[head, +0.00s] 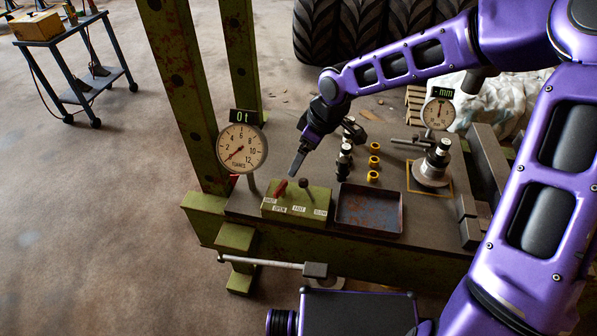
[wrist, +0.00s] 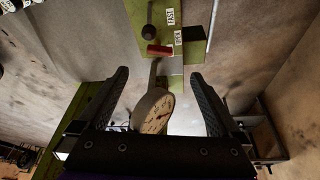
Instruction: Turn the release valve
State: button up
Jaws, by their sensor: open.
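A green valve block (head: 315,197) stands on the bench top in the head view, with white labels that seem to read SHUT, OPEN, FAST and SLOW. A red lever (head: 281,187) rises at its left, by the SHUT and OPEN labels. A dark-knobbed lever (head: 303,183) stands to its right. My gripper (head: 297,163) is open and empty, just above and behind the block, apart from both levers. In the wrist view, the red lever (wrist: 159,50) lies ahead of my open fingers (wrist: 160,76), roughly between them, with the dark knob (wrist: 149,32) beyond.
A round tonne gauge (head: 242,148) on a post, reading 0 t, stands left of the block. Right of the block lie a rusty tray (head: 370,208), brass rings (head: 374,162) and a dial indicator (head: 438,113). Green press columns (head: 186,80) rise at the left.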

aim_at(281, 186)
jog(key=shift+y, duration=0.4)
jog(key=b+x, duration=0.1)
jog(key=x, duration=0.4)
jog(key=b+x, duration=0.1)
jog(key=x, duration=0.9)
jog(key=shift+w+a+f+b, duration=0.25)
jog(key=shift+w+b, duration=0.1)
jog(key=shift+b, duration=0.05)
jog(key=c, duration=1.2)
jog(key=shift+r+p, duration=0.25)
jog(key=shift+p, duration=0.65)
jog(key=shift+c, duration=0.2)
jog(key=shift+f+n+g+p, duration=0.25)
jog(key=shift+n+p, duration=0.2)
jog(key=shift+n, duration=0.25)
